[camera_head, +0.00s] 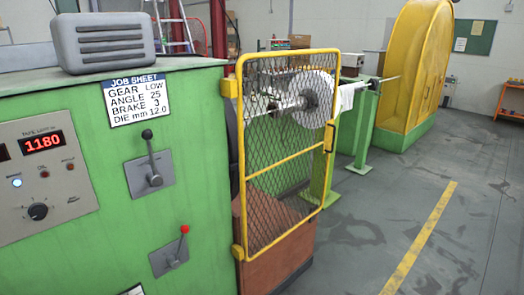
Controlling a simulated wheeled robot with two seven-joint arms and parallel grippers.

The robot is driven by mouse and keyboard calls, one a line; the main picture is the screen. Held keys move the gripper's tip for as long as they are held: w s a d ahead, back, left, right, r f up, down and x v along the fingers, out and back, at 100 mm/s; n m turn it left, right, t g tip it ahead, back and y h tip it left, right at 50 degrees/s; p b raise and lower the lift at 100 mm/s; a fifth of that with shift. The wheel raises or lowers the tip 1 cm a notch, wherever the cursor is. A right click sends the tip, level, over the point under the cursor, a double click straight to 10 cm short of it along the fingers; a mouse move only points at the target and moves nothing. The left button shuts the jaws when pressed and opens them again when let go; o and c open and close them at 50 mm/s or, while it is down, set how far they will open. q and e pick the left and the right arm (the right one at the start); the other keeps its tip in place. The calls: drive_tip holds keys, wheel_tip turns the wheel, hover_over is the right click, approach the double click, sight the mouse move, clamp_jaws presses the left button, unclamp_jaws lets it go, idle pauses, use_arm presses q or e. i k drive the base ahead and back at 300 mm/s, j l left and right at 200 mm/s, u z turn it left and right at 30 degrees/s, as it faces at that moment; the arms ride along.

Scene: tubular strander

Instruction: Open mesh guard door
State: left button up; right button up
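The mesh guard door (284,150) stands in the middle of the head view. It has a yellow tubular frame with dark diamond mesh. Yellow hinge blocks (231,88) join its left edge to the green machine cabinet (190,120). A dark handle (330,138) sits on the right upright of the frame. Behind the mesh are a white spool-like disc (314,98) and a shaft. I cannot tell from this view whether the door is latched. Neither of my grippers shows in the view.
A grey box (102,40) sits on top. A yellow rounded housing (416,65) stands at the back right. Grey floor with a yellow line (420,240) lies open at right.

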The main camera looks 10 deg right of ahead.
sight(330, 129)
drive_tip(key=i+l+z, duration=0.3)
drive_tip(key=i+l, duration=0.7)
drive_tip(key=l, duration=0.15)
